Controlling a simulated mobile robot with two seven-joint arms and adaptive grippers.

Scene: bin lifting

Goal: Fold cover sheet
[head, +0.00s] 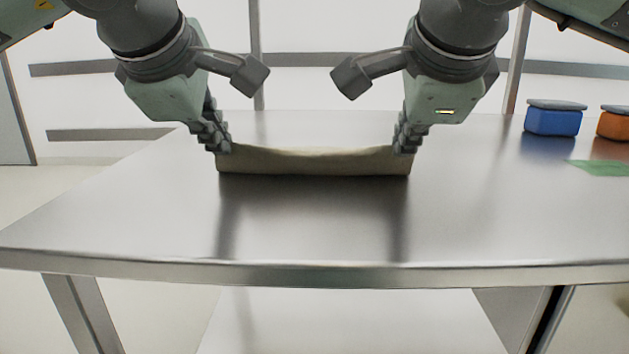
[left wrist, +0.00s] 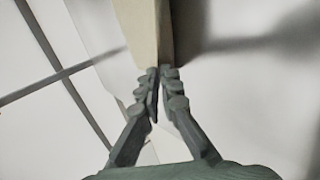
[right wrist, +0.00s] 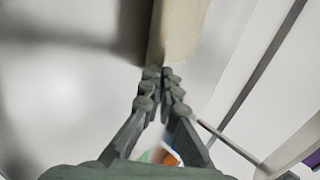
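A beige cover sheet (head: 315,161) hangs between my two grippers over the middle of the metal table, its top edge sagging slightly. My left gripper (head: 224,147) is shut on the sheet's left end. My right gripper (head: 404,147) is shut on its right end. In the left wrist view, the sheet (left wrist: 146,32) runs up from between the closed fingertips (left wrist: 160,74). In the right wrist view, the sheet (right wrist: 180,30) also runs up from the pinched fingertips (right wrist: 156,76). I cannot tell whether the sheet's lower edge touches the table.
The metal table (head: 300,235) is bare in front of the sheet. A blue box with a grey lid (head: 553,120) stands at the back right. An orange box (head: 613,124) is beside it, cut off by the picture edge. A green patch (head: 602,167) lies in front of them.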

